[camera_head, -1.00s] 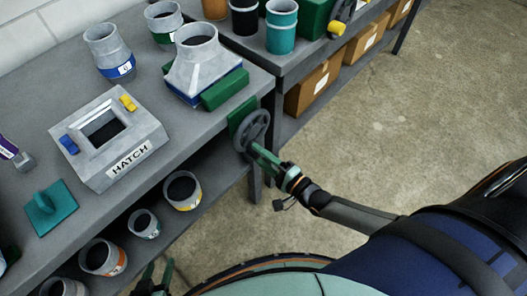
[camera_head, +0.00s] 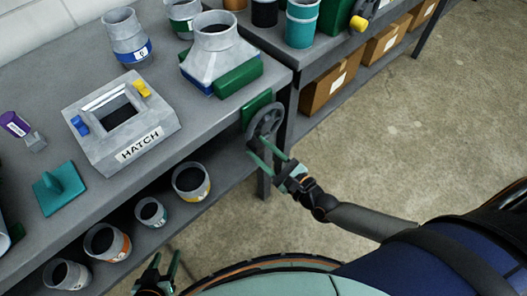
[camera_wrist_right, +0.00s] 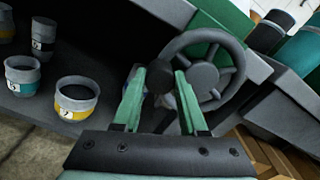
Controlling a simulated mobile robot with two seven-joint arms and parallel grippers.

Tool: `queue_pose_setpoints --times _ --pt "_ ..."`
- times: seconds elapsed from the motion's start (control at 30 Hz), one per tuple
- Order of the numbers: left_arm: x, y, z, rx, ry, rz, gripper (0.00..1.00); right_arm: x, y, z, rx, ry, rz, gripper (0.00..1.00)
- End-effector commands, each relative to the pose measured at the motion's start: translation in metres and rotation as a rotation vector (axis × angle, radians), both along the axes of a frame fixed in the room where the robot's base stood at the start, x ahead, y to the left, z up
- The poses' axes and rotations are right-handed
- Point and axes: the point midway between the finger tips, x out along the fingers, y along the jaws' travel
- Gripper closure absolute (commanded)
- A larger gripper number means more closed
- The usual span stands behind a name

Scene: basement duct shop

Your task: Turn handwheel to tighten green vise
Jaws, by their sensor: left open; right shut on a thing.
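The green vise (camera_head: 239,77) sits at the bench's right front corner, its jaw beside a grey square-to-round duct piece (camera_head: 205,66). Its dark grey handwheel (camera_head: 265,121) is mounted on the front edge, below the jaw. The wheel fills the upper middle of the right wrist view (camera_wrist_right: 239,62). My right gripper (camera_head: 262,150) is at the wheel's lower side. In the wrist view its green fingers (camera_wrist_right: 160,74) are shut on the wheel's dark knob (camera_wrist_right: 159,82), left of the hub. My left gripper (camera_head: 166,257) is open and empty, low in front of the shelf.
A HATCH box (camera_head: 120,137), a teal float-like tool (camera_head: 60,187) and grey duct collars (camera_head: 126,38) stand on the bench. Several banded collars (camera_head: 191,183) sit on the shelf below. Cardboard boxes (camera_head: 327,84) lie under the adjoining bench. The floor at right is clear.

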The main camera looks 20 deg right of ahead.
Motion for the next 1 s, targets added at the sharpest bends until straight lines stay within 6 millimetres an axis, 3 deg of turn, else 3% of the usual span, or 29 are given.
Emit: queue_pose_setpoints --times 0.4,1.0 --pt "0.005 -0.008 0.0 -0.012 -0.013 -0.013 0.5 -0.002 0.003 0.013 0.22 0.092 0.001 1.0" --pt "0.006 -0.009 0.0 -0.012 -0.013 -0.015 0.5 -0.001 0.003 0.017 0.266 0.11 0.0 1.0"
